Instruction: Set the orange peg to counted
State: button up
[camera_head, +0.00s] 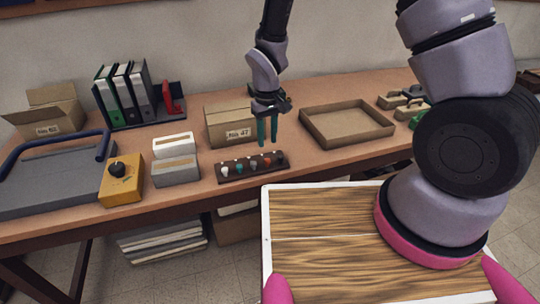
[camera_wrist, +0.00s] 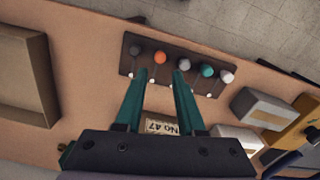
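A dark peg board (camera_head: 252,174) lies near the front edge of the table, with a row of pegs in white, teal, grey, orange and near-black. The orange peg (camera_head: 267,163) is second from the right; in the wrist view the orange peg (camera_wrist: 160,57) is second from the left. Small white marks run along one long side of the board. My gripper (camera_head: 268,143) points down above the board, open and empty. In the wrist view its teal fingertips (camera_wrist: 160,73) lie either side of the orange peg's line, apart from it. I read no "counted" label.
A box marked No 47 (camera_head: 228,127) stands close behind the board. A cardboard tray (camera_head: 345,132) is to the right. Grey and white card holders (camera_head: 175,172) and a yellow box with a black knob (camera_head: 121,186) stand to the left. Binders (camera_head: 126,95) are behind.

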aim_at(267, 159)
notch_tip(267, 159, down, 7)
jog(key=shift+f, duration=0.15)
grip_shut()
dwell(1.5)
